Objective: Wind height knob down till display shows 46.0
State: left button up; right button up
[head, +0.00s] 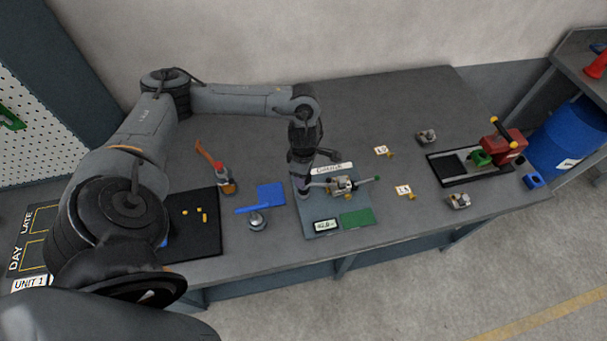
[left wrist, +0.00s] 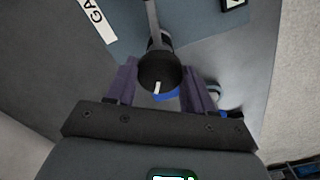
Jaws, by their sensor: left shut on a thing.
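My left gripper (head: 304,190) points down at the left side of the blue-grey gauge plate (head: 318,212). In the left wrist view, its two purple fingers (left wrist: 160,88) are closed around a round black knob (left wrist: 158,70) with a white mark pointing toward the palm. The knob is mostly hidden by the gripper in the head view. A small display (head: 325,226) stands at the plate's front; its digits are too small to read surely. The display's corner shows at the top of the left wrist view (left wrist: 234,3), digits cut off. My right gripper is not in view.
A metal coil fixture with a green-tipped lever (head: 345,185) sits on the plate beside my gripper. A green pad (head: 356,218) lies by the display. A black mat (head: 195,238) and blue pad (head: 271,194) lie left. A red clamp device (head: 503,145) stands right.

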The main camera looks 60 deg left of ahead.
pick_arm(q)
jog(key=o, duration=1.2)
jog(key=shift+r, duration=0.1)
jog(key=shift+r+p, duration=2.6)
jog(key=shift+r, duration=0.85)
